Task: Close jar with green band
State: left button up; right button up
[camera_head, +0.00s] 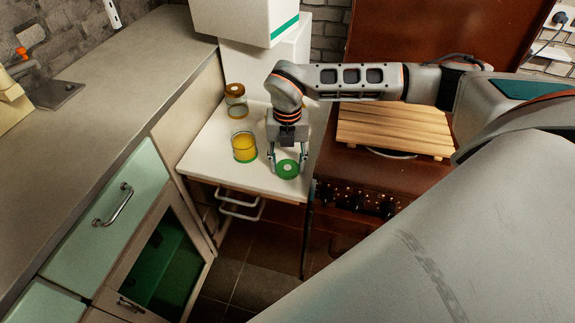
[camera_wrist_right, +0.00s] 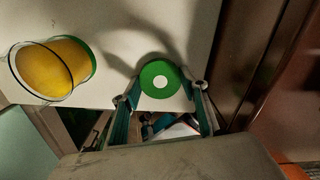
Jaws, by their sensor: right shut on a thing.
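The jar with the green band (camera_head: 244,150) stands upright and open on the white worktop, with yellow contents. It also shows at the left of the wrist view (camera_wrist_right: 50,72). A round green lid with a white centre (camera_head: 287,169) is right of the jar, near the worktop's front edge. My right gripper (camera_head: 288,164) points down with its fingers on either side of this lid, shut on it. The lid shows between the fingertips in the wrist view (camera_wrist_right: 160,69). I cannot tell whether the lid touches the worktop. My left gripper is not in view.
A jar with a brown lid (camera_head: 235,99) stands behind the open jar. A brown stove with a slatted wooden board (camera_head: 395,130) on it is to the right. A white appliance (camera_head: 250,18) hangs over the back. The worktop (camera_head: 206,155) is bare left of the open jar.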

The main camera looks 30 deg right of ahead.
aim_at(287, 167)
notch_tip(287, 167, up, 20)
jog(key=p, duration=0.1)
dwell(0.4)
